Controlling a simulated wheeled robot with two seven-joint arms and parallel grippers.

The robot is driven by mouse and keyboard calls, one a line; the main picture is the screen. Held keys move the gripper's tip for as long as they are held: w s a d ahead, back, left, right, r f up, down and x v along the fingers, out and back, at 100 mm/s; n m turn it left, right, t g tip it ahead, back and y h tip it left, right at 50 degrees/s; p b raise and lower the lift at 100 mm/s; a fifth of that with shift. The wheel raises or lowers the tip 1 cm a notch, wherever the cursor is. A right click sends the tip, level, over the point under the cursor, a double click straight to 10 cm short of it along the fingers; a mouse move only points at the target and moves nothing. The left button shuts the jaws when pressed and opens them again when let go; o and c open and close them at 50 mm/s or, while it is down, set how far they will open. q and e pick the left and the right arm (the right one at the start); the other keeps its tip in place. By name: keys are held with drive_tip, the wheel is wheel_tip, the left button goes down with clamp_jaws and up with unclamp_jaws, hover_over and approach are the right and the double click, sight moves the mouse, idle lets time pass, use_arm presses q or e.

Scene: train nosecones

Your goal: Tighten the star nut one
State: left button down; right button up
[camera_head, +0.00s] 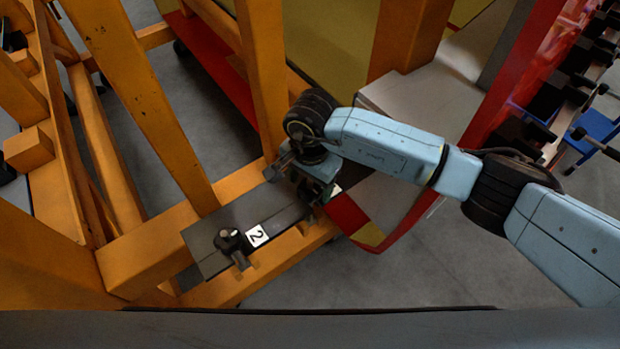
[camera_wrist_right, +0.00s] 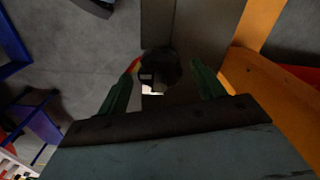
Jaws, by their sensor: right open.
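My right gripper (camera_head: 308,193) is over the far right end of a dark grey plate (camera_head: 209,238) in the head view. In the right wrist view its two green fingers are apart, one on each side of a dark round star nut (camera_wrist_right: 160,67). I cannot tell whether they touch it. A white label patch (camera_wrist_right: 153,90) shows beside this nut, its number unreadable. In the head view the gripper hides this nut. Another dark star nut (camera_head: 229,239) stands on the near left end of the plate, beside a label marked 2 (camera_head: 257,235). My left gripper is in neither view.
Orange frame beams (camera_head: 150,100) surround the plate on the left and behind. A red and yellow nosecone panel (camera_head: 345,215) stands close to the gripper on the right. A rack with black handles (camera_head: 580,80) is at the far right. Grey floor (camera_head: 350,285) lies open in front.

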drive_tip(key=shift+c, duration=0.5)
drive_tip(key=c, duration=0.9)
